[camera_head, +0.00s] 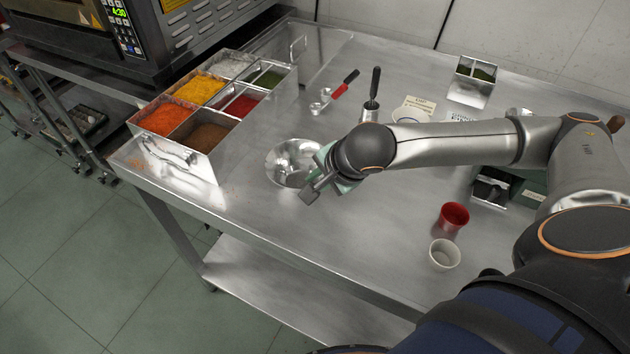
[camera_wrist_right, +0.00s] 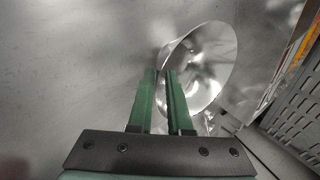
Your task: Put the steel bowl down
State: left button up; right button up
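The steel bowl (camera_head: 287,162) is a shiny round bowl at the near left part of the steel table (camera_head: 300,232), beside the spice containers. It also shows in the right wrist view (camera_wrist_right: 210,62), with its opening in sight. My right gripper (camera_wrist_right: 161,74) has its two green fingers close together, with the bowl's rim between their tips. In the head view the right gripper (camera_head: 317,168) is at the bowl's right side. The bowl looks upright and at or just above the tabletop; I cannot tell whether it touches. My left gripper is not in view.
A metal rack of colored spices (camera_head: 205,95) stands left of the bowl. A red cup (camera_head: 454,217) and a white cup (camera_head: 444,254) stand to the right. A red-handled tool (camera_head: 345,84) lies behind. The table in front of the bowl is clear.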

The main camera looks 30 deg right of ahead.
jog(key=p+v, duration=0.5)
jog(key=v, duration=0.5)
jog(key=shift+s+r, duration=0.2)
jog(key=shift+s, duration=0.05)
